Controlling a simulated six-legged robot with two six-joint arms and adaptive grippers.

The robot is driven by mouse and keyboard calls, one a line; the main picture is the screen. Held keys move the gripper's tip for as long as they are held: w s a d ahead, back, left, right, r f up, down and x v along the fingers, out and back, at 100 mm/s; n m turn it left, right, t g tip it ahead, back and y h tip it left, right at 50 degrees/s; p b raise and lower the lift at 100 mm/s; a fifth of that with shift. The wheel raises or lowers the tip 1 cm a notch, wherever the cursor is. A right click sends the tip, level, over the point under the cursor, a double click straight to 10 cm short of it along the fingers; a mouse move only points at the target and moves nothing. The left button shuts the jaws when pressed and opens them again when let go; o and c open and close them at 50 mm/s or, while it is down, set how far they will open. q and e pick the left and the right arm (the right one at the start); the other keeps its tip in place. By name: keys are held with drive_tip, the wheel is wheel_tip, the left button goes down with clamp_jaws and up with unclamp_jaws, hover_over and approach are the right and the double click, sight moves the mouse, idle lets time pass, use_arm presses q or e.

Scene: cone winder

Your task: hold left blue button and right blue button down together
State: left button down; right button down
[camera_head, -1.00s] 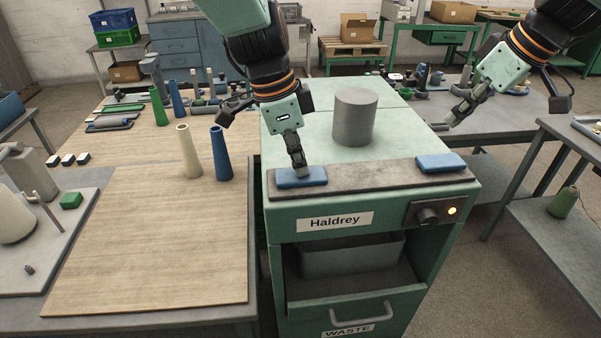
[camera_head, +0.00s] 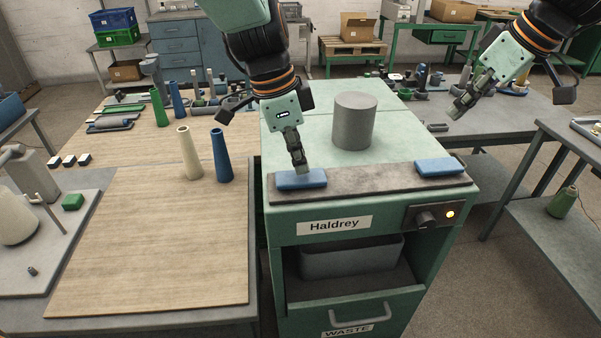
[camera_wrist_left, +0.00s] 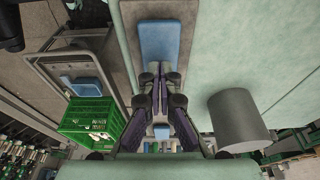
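The left blue button (camera_head: 302,181) is a flat blue block at the left end of a dark strip on the green machine top. My left gripper (camera_head: 302,170) points down with its fingertips at that button's back edge; I cannot tell whether they press it. In the left wrist view the same button (camera_wrist_left: 160,42) lies just beyond the fingertips (camera_wrist_left: 160,76), whose gap is unclear. The right blue button (camera_head: 439,166) sits at the strip's right end, with nothing on it. My right gripper (camera_head: 458,112) hangs behind and above it, clear of it; its finger gap is too small to judge.
A grey cylinder (camera_head: 354,121) stands on the machine top (camera_head: 390,130) behind the strip, between my two grippers. A cream cone (camera_head: 189,155) and a blue cone (camera_head: 221,157) stand on the wooden table to the left. An amber lamp (camera_head: 450,214) glows on the machine's front.

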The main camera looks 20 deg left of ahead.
wheel_tip(320, 180, up, 6)
drive_tip(key=p, duration=0.6)
drive_tip(key=shift+r, duration=0.2)
idle(0.5)
drive_tip(key=shift+f, duration=0.1)
idle(0.3)
